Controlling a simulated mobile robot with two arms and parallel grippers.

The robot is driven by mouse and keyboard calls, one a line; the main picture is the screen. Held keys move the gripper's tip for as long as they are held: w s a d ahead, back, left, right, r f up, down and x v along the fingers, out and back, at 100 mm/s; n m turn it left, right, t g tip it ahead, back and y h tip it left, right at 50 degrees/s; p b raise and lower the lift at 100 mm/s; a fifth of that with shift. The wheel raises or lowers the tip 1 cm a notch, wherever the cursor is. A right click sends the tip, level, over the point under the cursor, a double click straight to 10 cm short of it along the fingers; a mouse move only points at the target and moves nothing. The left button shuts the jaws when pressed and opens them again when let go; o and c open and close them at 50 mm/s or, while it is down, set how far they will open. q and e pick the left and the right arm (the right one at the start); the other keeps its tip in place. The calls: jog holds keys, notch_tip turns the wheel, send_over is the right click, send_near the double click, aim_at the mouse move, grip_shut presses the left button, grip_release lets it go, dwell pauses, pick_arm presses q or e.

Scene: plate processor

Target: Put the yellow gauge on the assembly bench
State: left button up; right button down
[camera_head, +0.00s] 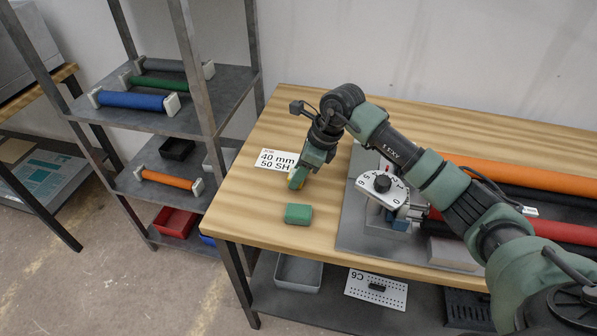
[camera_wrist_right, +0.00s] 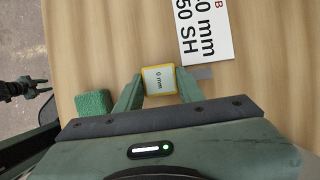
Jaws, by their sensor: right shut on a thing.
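My right gripper (camera_head: 297,181) is low over the left part of the wooden assembly bench (camera_head: 262,215), pointing down. It is shut on the yellow gauge (camera_wrist_right: 158,80), a small block with a yellow rim and a pale face reading "0 mm". The gauge sits between both fingertips in the right wrist view; in the head view the fingers mostly hide it. I cannot tell whether it touches the bench top. A dark gripper, probably my left (camera_wrist_right: 30,88), shows small at the left edge of the wrist view, off the bench; its jaw state is unclear.
A green block (camera_head: 298,214) lies on the bench near the gripper. A white job card (camera_head: 275,160) reading "40 mm 50 SH" lies behind it. A white dial (camera_head: 382,188) and orange and red rollers (camera_head: 570,232) stand to the right. A shelf rack (camera_head: 215,95) stands left.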

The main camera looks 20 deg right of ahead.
jog(key=shift+f, duration=0.15)
jog(key=shift+f, duration=0.15)
jog(key=c, duration=0.9)
grip_release()
jog(key=b+v, duration=0.1)
jog(key=v, duration=1.1)
jog(key=shift+s, duration=0.1)
